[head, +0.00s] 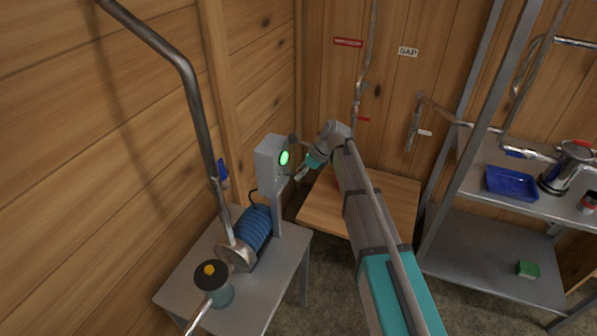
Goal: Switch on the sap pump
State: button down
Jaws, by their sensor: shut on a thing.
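The sap pump (257,228) has a blue ribbed motor body and sits on a small grey table at lower left. A grey switch box (268,160) stands on a post beside it. My gripper (298,177) reaches in from the right to the front of the box, just below and right of the lamp. Its jaws are shut on what seems to be the switch of this box. The switch itself is mostly hidden by the fingers and too small to make out.
A wooden table (398,205) stands under my arm. A metal rack at right holds a blue tray (511,184) and a steel pot (566,168). Pipes run along the walls.

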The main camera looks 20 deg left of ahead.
jog(key=shift+c, duration=2.2)
grip_release()
jog(key=shift+w+a, duration=0.1)
jog(key=shift+d, duration=0.2)
jog(key=s+d+f+n+t+h, duration=0.1)
jog(key=s+d+n+h, duration=0.2)
jog(key=d, duration=0.8)
jog(key=s+d+f+n+t, duration=0.1)
jog(key=s+d+n, duration=0.3)
jog(key=d, duration=0.7)
jog(key=s+d+f+n+h+b, duration=0.1)
jog(key=s+d+n, duration=0.3)
jog(key=d, duration=0.4)
jog(key=s+d+f+n+h+b, duration=0.1)
jog(key=s+d+f+n+h, duration=0.1)
jog(key=s+d+n, duration=0.3)
jog(key=s+d, duration=0.2)
jog(key=d, duration=0.2)
jog(key=shift+d+f+h, duration=0.2)
jog(key=shift+d+h, duration=0.1)
